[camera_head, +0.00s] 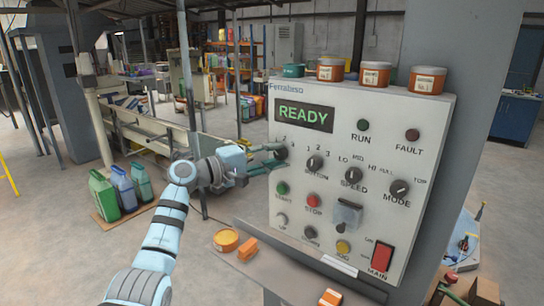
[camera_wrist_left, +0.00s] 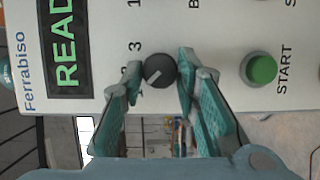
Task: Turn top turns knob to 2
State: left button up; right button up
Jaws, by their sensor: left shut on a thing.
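The top turns knob (camera_wrist_left: 159,71) is a small dark round knob at the left of the white control panel (camera_head: 262,104), below the READY display. In the head view it shows as a dark disc (camera_head: 281,153) at the fingertips. My left gripper (camera_wrist_left: 160,74) is shut on it, one finger on each side. A pale pointer line on the knob slants to the lower left in the wrist view, away from the printed 3. The 1 by this knob is hidden behind a finger. My right gripper is not in view.
Other knobs sit close by, including the bottom turns knob (camera_head: 314,163) and the speed knob (camera_head: 353,176). The green start button (camera_wrist_left: 261,69) is below the gripped knob. A shelf (camera_head: 285,279) juts out below.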

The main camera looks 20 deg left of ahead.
pick_arm(q)
jog(key=m, duration=0.1)
jog(key=m+y+p, duration=0.1)
jog(key=m+g+p, duration=0.1)
jog(key=shift+r+m+y, duration=0.25)
jog(key=shift+m+y, duration=0.05)
jog(key=shift+m, duration=0.1)
jog(key=shift+s+d+m+y+p, duration=0.1)
jog(key=shift+m+y+p, duration=0.5)
jog(key=shift+m+p, duration=0.4)
jog(key=shift+m, duration=0.6)
jog(key=shift+y, duration=0.3)
jog(key=shift+f, duration=0.1)
jog(key=o, duration=1.1)
jog(key=shift+o, duration=0.2)
